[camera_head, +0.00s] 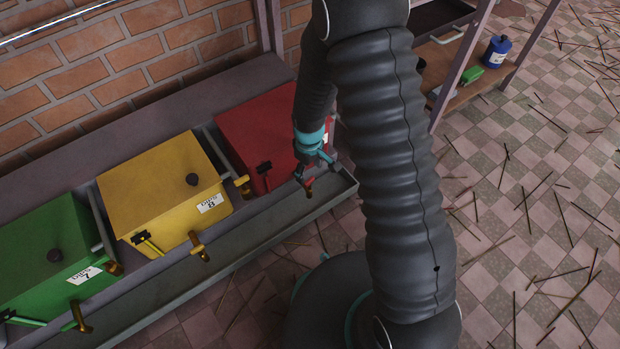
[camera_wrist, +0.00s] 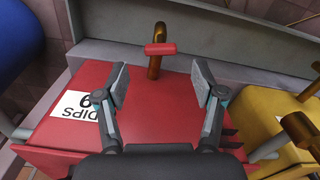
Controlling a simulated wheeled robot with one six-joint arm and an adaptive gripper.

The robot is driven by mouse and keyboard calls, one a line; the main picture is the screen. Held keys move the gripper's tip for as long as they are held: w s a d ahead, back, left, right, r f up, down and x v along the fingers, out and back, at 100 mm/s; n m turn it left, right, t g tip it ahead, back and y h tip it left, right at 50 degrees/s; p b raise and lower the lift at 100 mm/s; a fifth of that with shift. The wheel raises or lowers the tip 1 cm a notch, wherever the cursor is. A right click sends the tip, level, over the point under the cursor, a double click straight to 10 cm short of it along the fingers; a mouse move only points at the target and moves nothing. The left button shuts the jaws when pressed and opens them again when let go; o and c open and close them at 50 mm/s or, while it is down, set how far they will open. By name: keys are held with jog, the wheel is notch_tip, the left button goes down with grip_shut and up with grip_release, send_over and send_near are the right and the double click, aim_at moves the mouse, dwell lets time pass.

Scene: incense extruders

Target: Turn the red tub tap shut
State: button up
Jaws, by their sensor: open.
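In the head view the tap (camera_head: 308,184) sits just below my gripper (camera_head: 309,166). My gripper (camera_wrist: 160,78) is open and empty. In the wrist view its two fingers are spread with the tap beyond their tips, roughly centred between them. The handle appears apart from both fingers.
A yellow tub (camera_head: 155,185) and a green tub (camera_head: 45,245), each with a brass tap, stand to the left. A grey trough (camera_head: 240,245) runs below the taps. A blue object (camera_wrist: 15,40) is at the wrist view's left edge. Thin sticks litter the tiled floor (camera_head: 520,190).

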aim_at(309, 180)
jog(key=shift+f, duration=2.35)
jog(key=c, duration=1.1)
jog(key=shift+m+b, duration=0.6)
jog(key=shift+m, duration=0.8)
jog(key=shift+c, duration=0.2)
jog(key=shift+w, duration=0.1)
jog(key=o, duration=1.1)
jog(key=shift+d, duration=0.1)
jog(key=shift+o, duration=0.2)
